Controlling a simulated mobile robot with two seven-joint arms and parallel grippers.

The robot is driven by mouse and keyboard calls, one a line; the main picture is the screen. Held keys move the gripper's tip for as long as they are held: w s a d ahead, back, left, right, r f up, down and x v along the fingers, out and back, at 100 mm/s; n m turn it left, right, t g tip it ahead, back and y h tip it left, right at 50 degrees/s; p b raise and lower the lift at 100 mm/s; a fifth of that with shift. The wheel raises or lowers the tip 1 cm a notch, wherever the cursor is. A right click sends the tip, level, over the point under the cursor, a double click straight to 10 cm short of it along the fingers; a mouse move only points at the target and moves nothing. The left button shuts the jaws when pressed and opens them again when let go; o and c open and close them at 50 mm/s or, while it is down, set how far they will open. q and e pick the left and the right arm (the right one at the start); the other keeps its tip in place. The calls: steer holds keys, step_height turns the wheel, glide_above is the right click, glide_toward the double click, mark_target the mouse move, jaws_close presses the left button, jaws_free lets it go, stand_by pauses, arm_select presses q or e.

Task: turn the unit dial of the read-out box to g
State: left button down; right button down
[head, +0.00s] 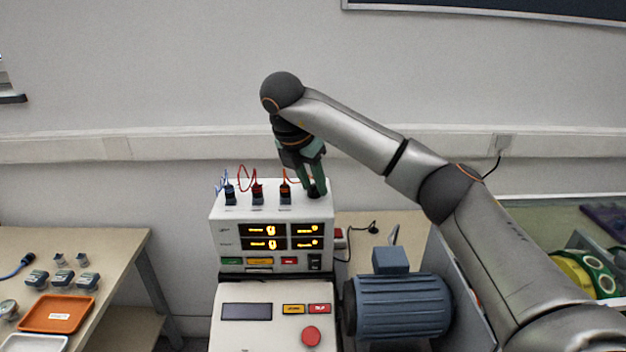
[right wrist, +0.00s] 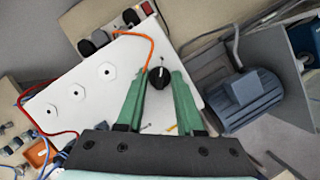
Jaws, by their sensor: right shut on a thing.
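The white read-out box (head: 222,238) stands in the middle of the head view, with lit orange displays on its front. The unit dial (right wrist: 158,78) is a round black knob with a white pointer mark, on the box's top face. In the head view the dial is mostly hidden by my right gripper (head: 316,190), which reaches down onto the box's right end. In the right wrist view its green fingers (right wrist: 159,84) stand on either side of the dial, shut on it. The letters around the dial are too small to read. My left gripper is not in view.
Several plugs with blue, red and orange leads (head: 257,192) stand on the box top, left of my gripper. A blue-grey motor (head: 402,305) sits to the right. A red button (head: 311,336) is on the panel below. A table with an orange tray (head: 57,313) stands left.

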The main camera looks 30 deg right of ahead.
steer(key=shift+m, duration=0.5)
steer(key=c, duration=0.5)
jaws_free()
steer(key=shift+c, duration=0.2)
steer(key=p+v, duration=0.2)
steer(key=v, duration=1)
steer(key=shift+w+a+r, duration=0.15)
steer(key=shift+w+r, duration=0.05)
steer(key=shift+r, duration=0.05)
steer(key=shift+s+f+g, duration=0.1)
steer(key=shift+g, duration=0.2)
